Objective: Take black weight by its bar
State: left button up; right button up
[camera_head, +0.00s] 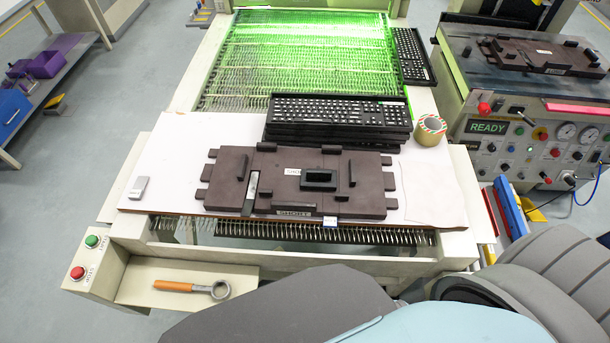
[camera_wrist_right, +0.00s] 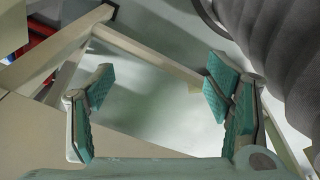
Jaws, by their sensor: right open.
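A small black block with a raised rectangular outline, which looks like the black weight (camera_head: 318,186), sits near the middle of the dark brown fixture plate (camera_head: 225,184). I cannot clearly make out its bar from here. The plate lies on the white board near the front of the machine table. My right gripper (camera_wrist_right: 162,105) shows in the right wrist view, its teal-padded fingers wide apart with nothing between them. It is over pale floor and machine frame parts, away from the weight. Neither gripper shows in the head view, and my left gripper is not seen.
Stacked black keyboards (camera_head: 337,122) stand behind the plate, with a tape roll (camera_head: 430,131) to their right. A grey block (camera_head: 139,188) lies left on the board. An orange-handled tool (camera_head: 190,287) lies on the front ledge. A control panel (camera_head: 525,140) stands at right.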

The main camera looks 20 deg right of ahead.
jog(key=w+r, duration=0.7)
jog(key=r, duration=0.2)
notch_tip(320, 180, up, 30)
jog(key=n+y+p, duration=0.3)
jog(key=n+y, duration=0.2)
jog(key=n, duration=0.7)
send_over(321, 170)
jog(key=s+d, duration=0.3)
jog(key=d, duration=0.2)
jog(key=x, duration=0.4)
jog(key=b+x, duration=0.1)
jog(key=x, duration=0.9)
jog(key=shift+w+a+r, duration=0.15)
jog(key=shift+w+a, duration=0.15)
jog(key=shift+w, duration=0.15)
jog(key=shift+r, duration=0.15)
jog(key=c, duration=1.6)
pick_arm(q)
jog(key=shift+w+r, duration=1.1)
pick_arm(e)
jog(key=shift+c, duration=0.2)
